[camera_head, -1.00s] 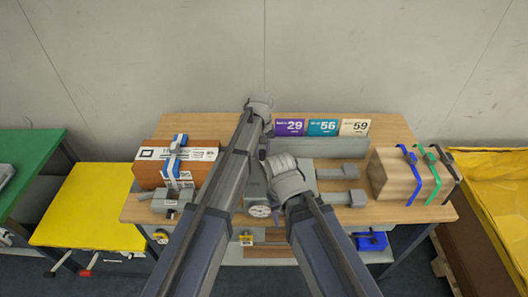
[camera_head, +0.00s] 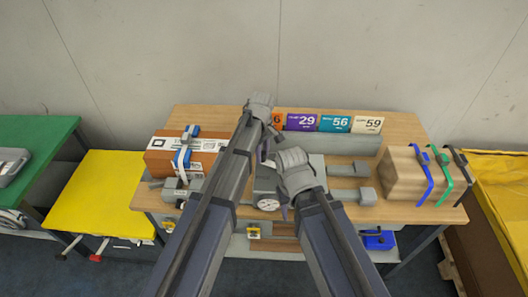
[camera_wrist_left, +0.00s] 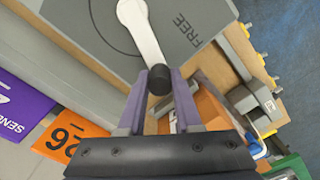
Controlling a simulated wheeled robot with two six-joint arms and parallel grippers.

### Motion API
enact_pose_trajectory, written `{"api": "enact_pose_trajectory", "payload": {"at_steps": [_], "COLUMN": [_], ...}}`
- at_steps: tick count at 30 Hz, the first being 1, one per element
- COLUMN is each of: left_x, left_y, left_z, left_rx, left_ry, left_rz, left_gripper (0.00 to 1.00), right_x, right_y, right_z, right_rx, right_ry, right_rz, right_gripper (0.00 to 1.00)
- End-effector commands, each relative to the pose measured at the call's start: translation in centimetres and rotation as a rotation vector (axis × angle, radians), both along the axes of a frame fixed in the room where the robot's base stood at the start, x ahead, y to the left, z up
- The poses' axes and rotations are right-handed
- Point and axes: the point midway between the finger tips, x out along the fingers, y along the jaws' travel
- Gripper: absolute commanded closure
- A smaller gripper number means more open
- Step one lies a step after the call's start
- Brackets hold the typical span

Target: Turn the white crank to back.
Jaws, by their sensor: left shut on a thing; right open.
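The white crank (camera_wrist_left: 142,32) with a black knob (camera_wrist_left: 158,80) shows in the left wrist view. It sits on a grey device face (camera_wrist_left: 88,22) marked "FREE", its arm slanting down from its pivot at the top. My left gripper (camera_wrist_left: 160,92) is shut on the knob, with purple fingers on either side. In the head view my left gripper (camera_head: 266,148) is over the grey box (camera_head: 264,185) with a round dial, and my arms hide the crank. My right gripper (camera_head: 284,212) is open, low beside the dial; its fingertips are mostly hidden.
A brown carton (camera_head: 160,160) with a blue strapping tool stands left. A strapped wooden block (camera_head: 395,182) stands right. Coloured number cards (camera_head: 335,123) line the back, and one orange card (camera_wrist_left: 70,138) is near my left gripper. Grey blocks lie right of the box.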

Motion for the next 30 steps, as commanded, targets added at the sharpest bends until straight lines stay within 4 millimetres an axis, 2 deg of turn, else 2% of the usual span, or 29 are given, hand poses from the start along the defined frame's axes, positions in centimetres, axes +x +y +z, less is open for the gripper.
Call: {"api": "enact_pose_trajectory", "payload": {"at_steps": [20, 21, 28, 30], "left_x": [-0.54, -0.54, -0.47, -0.45], "left_y": [0.17, 0.17, 0.15, 0.15], "left_z": [-0.02, -0.02, -0.02, -0.01], "left_rx": [0.001, 0.001, 0.000, 0.000], "left_ry": [0.003, 0.003, 0.001, 0.001], "left_rz": [0.054, 0.054, 0.053, 0.053], "left_gripper": [1.00, 0.64, 0.38, 0.37], "right_x": [0.00, 0.00, 0.00, 0.00], "right_y": [0.00, 0.00, 0.00, 0.00], "right_z": [-0.02, -0.02, -0.02, -0.01], "right_rx": [0.000, 0.000, 0.000, 0.000], "right_ry": [0.000, 0.000, 0.000, 0.000], "right_rz": [0.000, 0.000, 0.000, 0.000], "right_gripper": [0.50, 0.50, 0.50, 0.50]}}
